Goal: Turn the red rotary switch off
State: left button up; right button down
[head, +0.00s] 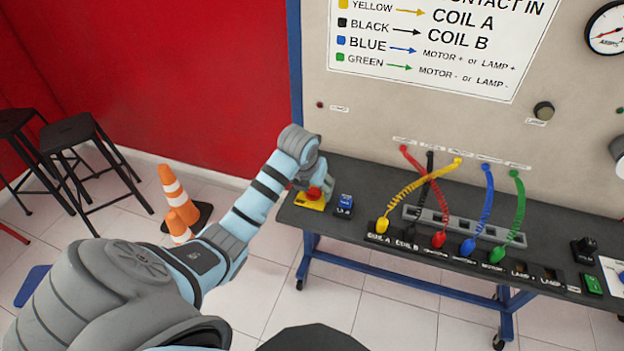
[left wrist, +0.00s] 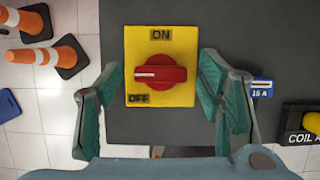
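The red rotary switch (left wrist: 160,75) sits on a yellow plate (left wrist: 161,38) marked ON at the top and OFF at the lower left. Its white mark lies level and points left. In the head view the red switch (head: 314,193) is at the table's left end, partly covered by my left gripper (head: 311,184). In the left wrist view my left gripper (left wrist: 157,72) is open, with one finger on each side of the plate and the knob between them. I see gaps between the fingers and the knob. My right gripper is in neither view.
A blue 15 A block (head: 345,203) stands just right of the switch. Coiled coloured cables (head: 432,185) run from the panel to sockets further right. Orange cones (head: 178,195) and black stools (head: 75,150) stand on the floor to the left.

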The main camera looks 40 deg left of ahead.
pick_arm(q)
jog(key=v, duration=0.7)
jog(key=shift+r, duration=0.25)
